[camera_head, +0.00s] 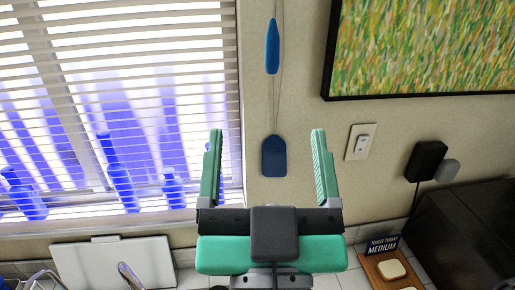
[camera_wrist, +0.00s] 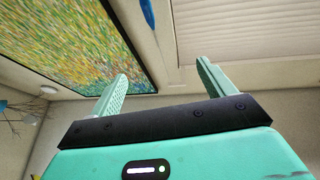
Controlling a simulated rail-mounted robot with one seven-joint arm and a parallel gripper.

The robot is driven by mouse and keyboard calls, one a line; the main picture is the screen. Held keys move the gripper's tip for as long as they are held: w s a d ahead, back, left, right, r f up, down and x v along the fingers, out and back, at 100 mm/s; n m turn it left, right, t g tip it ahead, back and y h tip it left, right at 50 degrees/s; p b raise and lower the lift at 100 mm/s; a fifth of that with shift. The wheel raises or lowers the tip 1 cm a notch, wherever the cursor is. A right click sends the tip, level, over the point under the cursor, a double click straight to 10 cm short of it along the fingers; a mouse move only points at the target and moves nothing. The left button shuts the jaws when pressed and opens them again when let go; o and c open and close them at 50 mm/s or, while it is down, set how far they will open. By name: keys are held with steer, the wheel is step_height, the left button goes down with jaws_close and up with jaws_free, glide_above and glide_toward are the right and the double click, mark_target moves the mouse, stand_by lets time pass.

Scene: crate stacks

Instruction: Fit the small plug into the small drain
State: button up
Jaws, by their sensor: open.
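My gripper (camera_head: 265,165) is open, with its two green fingers spread wide and nothing between them. In the head view it is raised in front of the wall, fingers pointing up. It also shows in the wrist view (camera_wrist: 162,82), where the fingers are apart and empty against the wall and ceiling. I cannot see the small plug or the small drain in either view. A curved metal tap (camera_head: 130,274) shows at the lower left of the head view, partly cut off by the bottom edge.
A window with blinds and several blue bottles (camera_head: 118,175) is at the left. A white board (camera_head: 80,265) leans below it. A framed picture (camera_head: 420,45), a switch (camera_head: 361,142) and a black appliance (camera_head: 465,235) are at the right. A wooden tray (camera_head: 375,268) lies lower right.

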steer(key=shift+o, duration=0.4)
steer(key=s+a+r+n+t+y, duration=0.1)
steer(key=s+a+r, duration=0.1)
steer(key=s+r, duration=0.1)
steer(key=shift+s+a+r+t, duration=0.2)
steer(key=shift+s+a+t, duration=0.2)
steer(key=shift+s, duration=0.25)
steer(key=shift+w+d, duration=0.1)
